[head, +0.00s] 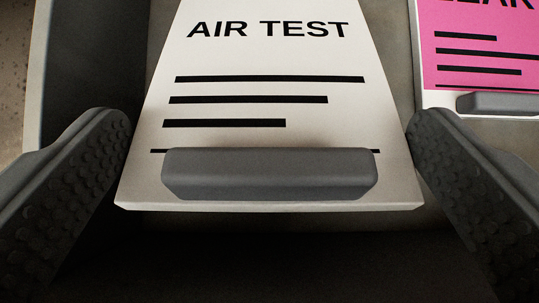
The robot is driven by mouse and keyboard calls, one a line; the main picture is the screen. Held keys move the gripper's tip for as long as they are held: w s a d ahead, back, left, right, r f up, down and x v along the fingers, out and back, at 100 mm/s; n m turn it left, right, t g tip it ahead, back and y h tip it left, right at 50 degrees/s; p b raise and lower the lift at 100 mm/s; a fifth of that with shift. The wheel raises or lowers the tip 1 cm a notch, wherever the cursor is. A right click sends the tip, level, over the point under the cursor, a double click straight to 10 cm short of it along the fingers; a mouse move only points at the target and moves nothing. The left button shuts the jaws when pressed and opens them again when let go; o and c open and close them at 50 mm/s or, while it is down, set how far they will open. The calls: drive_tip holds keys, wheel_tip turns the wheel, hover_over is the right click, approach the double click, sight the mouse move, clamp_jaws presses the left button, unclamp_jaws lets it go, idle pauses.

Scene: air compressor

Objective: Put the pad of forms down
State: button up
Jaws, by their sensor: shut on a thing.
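A white pad of forms (270,85) headed "AIR TEST" fills the middle of the head view, with black printed lines. A grey bar (270,174) lies across its near end. My gripper (272,122) is shut on the pad, with one dark, studded finger at its left edge and one at its right edge. The pad's far end is cut off by the top of the picture. I cannot tell whether its underside touches the grey surface below.
A pink pad (478,50) with its own grey bar (498,103) lies at the upper right, close to my right finger. A pale rim and dark wall (75,80) run along the left. The area nearest me is in deep shadow.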

drive_tip(key=shift+f, duration=0.15)
drive_tip(key=o, duration=0.6)
drive_tip(key=shift+o, duration=0.2)
drive_tip(key=shift+s+r, duration=0.3)
drive_tip(key=shift+r, duration=0.2)
drive_tip(key=v, duration=1.1)
drive_tip(key=s+r+t, duration=0.9)
drive_tip(key=s+r, duration=1.6)
drive_tip(key=r, duration=0.3)
drive_tip(key=shift+d+r, duration=0.15)
drive_tip(key=shift+r, duration=0.05)
